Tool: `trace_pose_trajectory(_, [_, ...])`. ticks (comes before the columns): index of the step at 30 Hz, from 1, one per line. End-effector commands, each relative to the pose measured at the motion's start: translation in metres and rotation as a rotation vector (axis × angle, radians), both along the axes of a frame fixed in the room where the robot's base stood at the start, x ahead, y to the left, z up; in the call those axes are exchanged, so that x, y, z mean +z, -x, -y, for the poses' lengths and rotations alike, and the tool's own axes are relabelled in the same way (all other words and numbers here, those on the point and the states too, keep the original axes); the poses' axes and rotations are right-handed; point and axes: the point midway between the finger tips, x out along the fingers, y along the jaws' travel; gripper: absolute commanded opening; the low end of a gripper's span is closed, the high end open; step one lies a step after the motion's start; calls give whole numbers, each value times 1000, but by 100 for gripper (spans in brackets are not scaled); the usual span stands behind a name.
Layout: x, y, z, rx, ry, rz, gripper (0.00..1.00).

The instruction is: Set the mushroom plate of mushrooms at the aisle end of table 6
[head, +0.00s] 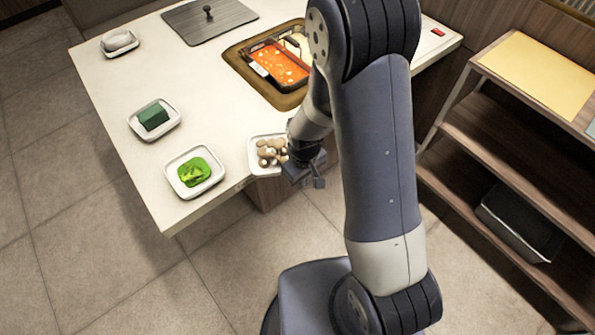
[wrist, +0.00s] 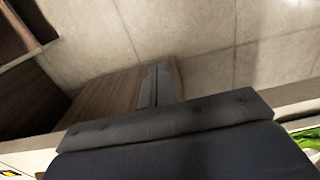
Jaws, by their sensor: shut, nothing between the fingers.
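The white mushroom plate (head: 254,165) stands at the near edge of the white table (head: 110,95), with brown and pale mushrooms (head: 269,152) in it. Its right part is hidden behind my gripper. My gripper (head: 318,183) is at the plate's right side in the head view, just off the table's near edge. Whether it touches the plate cannot be told. In the wrist view the fingers (wrist: 154,88) are closed together with nothing between them, and the plate is not seen there.
A plate of green leaves (head: 196,172), a plate with a green block (head: 154,119) and a white dish (head: 119,42) stand along the table's left. A red soup pot (head: 275,66) is sunk in the table beside a grey lid (head: 209,20). A wooden shelf (head: 505,130) stands right.

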Motion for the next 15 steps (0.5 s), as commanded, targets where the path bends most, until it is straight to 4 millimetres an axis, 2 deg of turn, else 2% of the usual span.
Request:
trace_pose_trajectory(6, [2,-17,-12,1,0,-2,0])
trace_pose_trajectory(15, [1,-21,-15,0,0,-2,0])
